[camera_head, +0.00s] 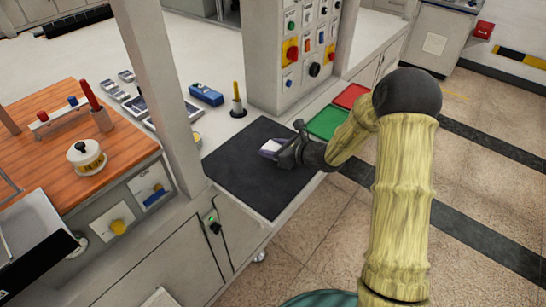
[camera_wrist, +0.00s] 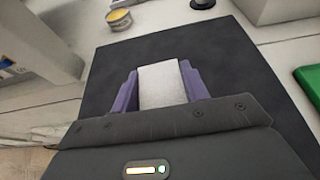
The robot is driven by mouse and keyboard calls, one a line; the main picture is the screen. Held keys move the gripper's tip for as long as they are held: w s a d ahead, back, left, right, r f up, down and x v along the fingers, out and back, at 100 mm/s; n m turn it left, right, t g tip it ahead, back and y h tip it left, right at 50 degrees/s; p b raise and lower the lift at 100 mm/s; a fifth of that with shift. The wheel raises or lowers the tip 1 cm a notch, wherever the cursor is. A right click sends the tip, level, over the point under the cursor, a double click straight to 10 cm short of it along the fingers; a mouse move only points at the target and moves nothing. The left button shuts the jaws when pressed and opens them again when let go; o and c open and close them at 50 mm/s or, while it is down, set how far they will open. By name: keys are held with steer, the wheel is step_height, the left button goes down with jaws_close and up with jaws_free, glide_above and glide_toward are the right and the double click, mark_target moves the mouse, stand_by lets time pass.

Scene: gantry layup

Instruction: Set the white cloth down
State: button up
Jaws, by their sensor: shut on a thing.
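The white cloth (camera_wrist: 162,84) is a small pale block-like piece held between the two purple fingers of my gripper (camera_wrist: 162,92) in the wrist view. In the head view the white cloth (camera_head: 271,146) shows at the tip of my gripper (camera_head: 270,150), over the dark mat (camera_head: 232,172). My gripper is shut on the cloth. The dark mat (camera_wrist: 107,66) spreads beneath and beyond the cloth in the wrist view. I cannot tell whether the cloth touches the mat.
A green tray (camera_head: 327,122) and a red tray (camera_head: 351,96) lie right of the mat. A control panel (camera_head: 292,50) stands behind. A blue device (camera_head: 206,94) and a dark holder (camera_head: 238,108) sit beyond the mat. A grey post (camera_head: 163,90) rises to the left. The mat is otherwise bare.

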mark_target(273, 162)
step_height(273, 162, down, 4)
steer(key=shift+f+p, duration=0.1)
steer(key=shift+p, duration=0.25)
steer(key=shift+d+f+b, duration=0.1)
steer(key=shift+f+b, duration=0.1)
steer(key=shift+b, duration=0.1)
steer(key=o, duration=1)
steer(key=shift+r, duration=0.1)
steer(key=shift+r+p, duration=0.15)
steer(key=shift+p, duration=0.15)
steer(key=b+v, duration=0.2)
steer(key=v, duration=1)
steer(key=shift+r, duration=0.1)
